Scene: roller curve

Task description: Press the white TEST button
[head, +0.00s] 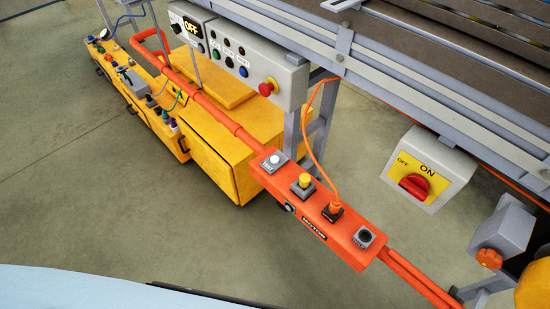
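A white round button (275,158) sits on a grey square base at the upper left end of an orange control box (325,228). I cannot read a TEST label beside it. Nothing covers the white button. Neither of my grippers is in view.
A grey panel (232,52) with small buttons and a red knob hangs behind. A rotary ON/OFF switch (415,186) is at the right, below the conveyor frame (420,90). Yellow cabinets (215,150) stand at left. Orange pipes run from both box ends. Floor in front is clear.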

